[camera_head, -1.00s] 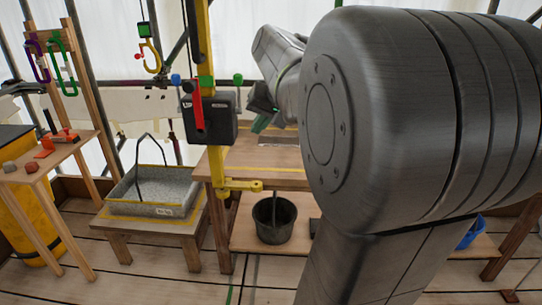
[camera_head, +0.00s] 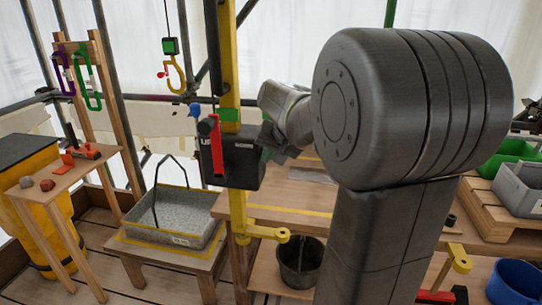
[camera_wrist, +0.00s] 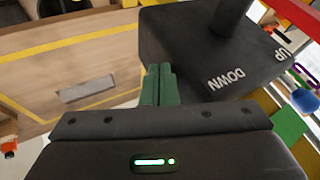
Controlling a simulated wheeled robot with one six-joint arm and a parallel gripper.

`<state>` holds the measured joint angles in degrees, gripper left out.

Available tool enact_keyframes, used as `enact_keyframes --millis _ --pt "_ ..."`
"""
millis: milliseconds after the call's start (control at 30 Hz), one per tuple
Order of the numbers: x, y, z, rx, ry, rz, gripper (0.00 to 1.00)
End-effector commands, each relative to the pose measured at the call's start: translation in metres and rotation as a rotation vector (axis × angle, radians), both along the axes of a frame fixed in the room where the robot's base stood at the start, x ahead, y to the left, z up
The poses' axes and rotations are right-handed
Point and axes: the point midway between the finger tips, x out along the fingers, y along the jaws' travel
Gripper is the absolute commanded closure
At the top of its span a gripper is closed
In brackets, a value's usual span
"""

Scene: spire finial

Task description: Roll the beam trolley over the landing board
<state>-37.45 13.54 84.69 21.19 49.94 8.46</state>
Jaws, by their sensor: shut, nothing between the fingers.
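The beam trolley itself is not clearly in view; a yellow hook (camera_head: 176,75) hangs on a line below a green block (camera_head: 170,46) in the head view. A wooden bench (camera_head: 275,215) edged with yellow tape stands right of the yellow mast (camera_head: 229,60); I cannot tell whether it is the landing board. A black control box (camera_head: 238,158) with a red lever (camera_head: 215,145) is on the mast. In the wrist view the box (camera_wrist: 185,50) reads UP and DOWN. My gripper (camera_wrist: 158,75) is shut and empty, its green fingertips close beside the box; contact is unclear.
A grey tray (camera_head: 170,228) with a handle stands on a low table at left. A dark bucket (camera_head: 298,265) is under the bench. A wooden rack (camera_head: 75,165) holds purple and green hooks. Grey and green bins (camera_head: 520,190) and a blue bucket (camera_head: 514,285) are at right.

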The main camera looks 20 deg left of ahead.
Motion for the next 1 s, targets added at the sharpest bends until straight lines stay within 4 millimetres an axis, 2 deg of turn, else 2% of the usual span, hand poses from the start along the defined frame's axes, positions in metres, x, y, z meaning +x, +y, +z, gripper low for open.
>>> enact_keyframes --millis 167,267,800,1000 --pt "0.0 0.001 0.0 0.0 0.001 0.0 1.0" --pt "-0.003 0.011 0.0 -0.002 0.002 0.003 1.0" --pt "-0.031 0.129 0.001 -0.002 0.001 0.005 1.0" --pt "-0.035 0.144 0.0 0.002 0.0 0.002 1.0"
